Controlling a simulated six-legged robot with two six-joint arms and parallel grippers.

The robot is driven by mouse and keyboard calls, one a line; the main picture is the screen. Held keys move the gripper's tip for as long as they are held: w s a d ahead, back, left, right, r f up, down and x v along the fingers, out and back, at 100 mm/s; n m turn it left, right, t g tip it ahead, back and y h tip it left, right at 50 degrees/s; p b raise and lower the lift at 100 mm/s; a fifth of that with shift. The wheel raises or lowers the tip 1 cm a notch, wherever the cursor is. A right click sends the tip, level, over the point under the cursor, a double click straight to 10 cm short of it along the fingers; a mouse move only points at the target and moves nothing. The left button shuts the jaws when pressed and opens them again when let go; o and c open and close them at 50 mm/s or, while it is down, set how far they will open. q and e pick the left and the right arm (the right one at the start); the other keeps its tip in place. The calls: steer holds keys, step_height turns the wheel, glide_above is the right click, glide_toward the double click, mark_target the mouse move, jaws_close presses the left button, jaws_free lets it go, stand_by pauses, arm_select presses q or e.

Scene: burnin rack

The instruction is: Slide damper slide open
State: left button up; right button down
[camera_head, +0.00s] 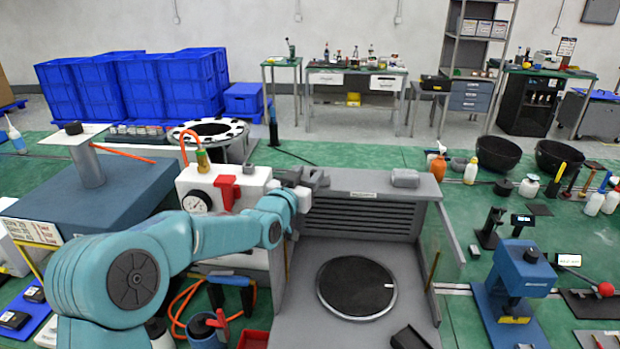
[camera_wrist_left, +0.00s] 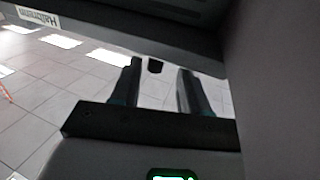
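A grey open-fronted chamber (camera_head: 365,247) with a slatted back wall stands in the centre of the head view. A small light-grey block (camera_head: 405,178) sits on its top edge at the right. I cannot tell for certain which part is the damper slide. My left gripper (camera_head: 308,180) is at the chamber's top left corner, small and partly merged with grey parts there. In the left wrist view the two fingers (camera_wrist_left: 160,88) stand apart, with a small dark knob (camera_wrist_left: 155,66) seen between them. I cannot tell whether they touch it. My right gripper is not in view.
A round dark plate (camera_head: 356,287) lies on the chamber floor. A white unit with a gauge and red handle (camera_head: 228,190) stands close left of my gripper. A blue press-like device (camera_head: 520,275) stands at the right. Green floor beyond the chamber is partly free.

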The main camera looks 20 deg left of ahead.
arm_select(q)
steer(key=shift+s, duration=0.1)
steer(key=shift+d, duration=0.1)
steer(key=shift+w+r, duration=0.2)
step_height(320, 180, up, 20)
steer(key=p, duration=0.2)
steer(key=shift+s+f, duration=0.15)
steer(key=shift+s, duration=0.05)
